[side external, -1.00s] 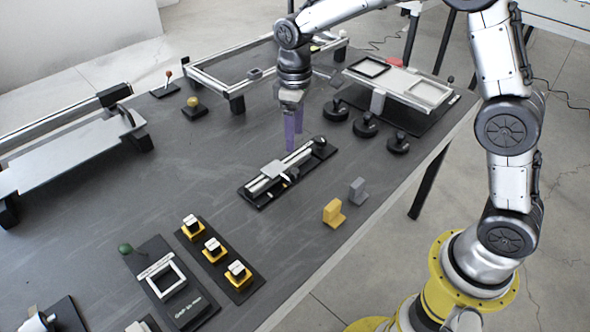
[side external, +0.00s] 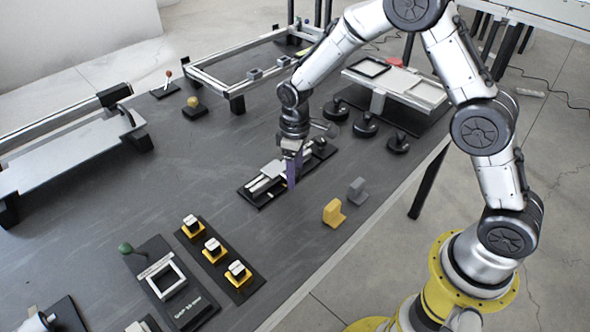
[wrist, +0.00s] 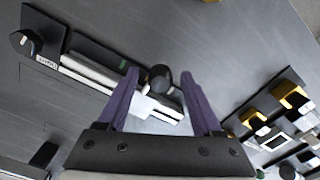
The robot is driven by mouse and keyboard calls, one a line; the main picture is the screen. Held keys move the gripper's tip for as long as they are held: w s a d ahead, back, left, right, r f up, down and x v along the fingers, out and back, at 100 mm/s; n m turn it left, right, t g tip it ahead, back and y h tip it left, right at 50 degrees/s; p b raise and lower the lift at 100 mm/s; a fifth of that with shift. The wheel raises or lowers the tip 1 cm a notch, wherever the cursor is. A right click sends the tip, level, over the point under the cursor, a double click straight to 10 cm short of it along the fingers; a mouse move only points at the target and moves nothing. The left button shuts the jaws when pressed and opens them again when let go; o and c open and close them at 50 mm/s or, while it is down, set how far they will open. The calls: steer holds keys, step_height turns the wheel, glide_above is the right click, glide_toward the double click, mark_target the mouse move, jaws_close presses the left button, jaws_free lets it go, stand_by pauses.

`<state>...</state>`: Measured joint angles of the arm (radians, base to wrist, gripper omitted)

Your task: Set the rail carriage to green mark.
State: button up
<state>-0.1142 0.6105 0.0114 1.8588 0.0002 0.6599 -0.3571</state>
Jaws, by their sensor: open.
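The rail unit (side external: 252,190) is a black base with two pale rails on the dark table. Its pale carriage (side external: 272,169) is partly hidden by my gripper (side external: 291,180), which is low over the unit. In the wrist view, my gripper (wrist: 160,73) is open, with its purple fingers either side of a round black knob (wrist: 160,78). The white carriage (wrist: 148,106) shows between the fingers, below the knob. A small green mark (wrist: 122,65) lies along the rail, just left of the left fingertip. I cannot tell whether the fingers touch the knob.
A yellow block (side external: 333,213) and a grey block (side external: 357,191) stand right of the rail. Several black round knobs (side external: 365,125) stand behind it. A panel with white-topped yellow blocks (side external: 213,247) lies in front. The table left of the rail is clear.

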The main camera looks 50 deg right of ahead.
steer(key=shift+c, duration=0.2)
jaws_close()
steer(key=shift+d, duration=0.1)
stand_by(1.0)
